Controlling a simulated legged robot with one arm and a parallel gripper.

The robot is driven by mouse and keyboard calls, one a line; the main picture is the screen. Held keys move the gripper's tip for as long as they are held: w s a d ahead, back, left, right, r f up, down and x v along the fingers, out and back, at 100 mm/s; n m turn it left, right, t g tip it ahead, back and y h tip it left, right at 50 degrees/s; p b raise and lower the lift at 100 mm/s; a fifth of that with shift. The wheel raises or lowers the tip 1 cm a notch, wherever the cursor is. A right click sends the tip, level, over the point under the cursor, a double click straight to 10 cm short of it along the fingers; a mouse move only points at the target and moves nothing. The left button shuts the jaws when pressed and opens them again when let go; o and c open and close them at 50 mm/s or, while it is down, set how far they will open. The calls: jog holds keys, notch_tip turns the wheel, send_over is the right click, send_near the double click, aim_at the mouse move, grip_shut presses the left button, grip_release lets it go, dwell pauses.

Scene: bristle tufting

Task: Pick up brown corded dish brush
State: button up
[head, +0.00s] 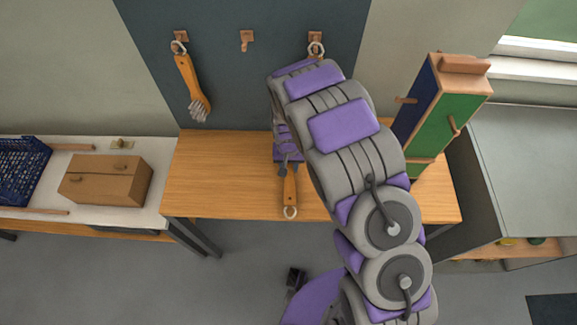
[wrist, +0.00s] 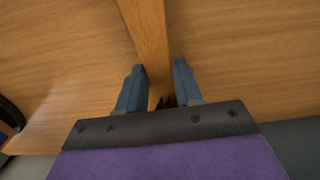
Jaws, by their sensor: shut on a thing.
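A brush with a brown wooden handle (head: 290,188) and a pale cord loop at its end shows over the wooden table (head: 220,175). My gripper (head: 289,161) is shut on this handle. In the wrist view the handle (wrist: 147,32) runs between my two blue-grey fingers (wrist: 159,67), and a bit of dark reddish bristle shows near the palm. Most of the brush head is hidden by my gripper. I cannot tell whether the brush touches the table. Another wooden-handled brush (head: 187,78) with pale bristles hangs by its loop from the left wall hook.
The middle hook (head: 247,38) is empty. A pale loop (head: 316,47) hangs on the right hook; my arm hides what is below. A green and blue cabinet (head: 436,115) stands at the table's right. A cardboard box (head: 105,182) and blue basket (head: 20,168) are left. The table's left half is clear.

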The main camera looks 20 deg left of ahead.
notch_tip(320, 180, up, 2)
jog(key=s+d, duration=0.1)
jog(key=s, duration=0.4)
jog(key=s+d+p, duration=0.1)
jog(key=s+d, duration=0.1)
jog(key=s, duration=0.3)
jog(key=s+d+r+p, duration=0.1)
jog(key=s, duration=0.4)
jog(key=shift+s+d, duration=0.2)
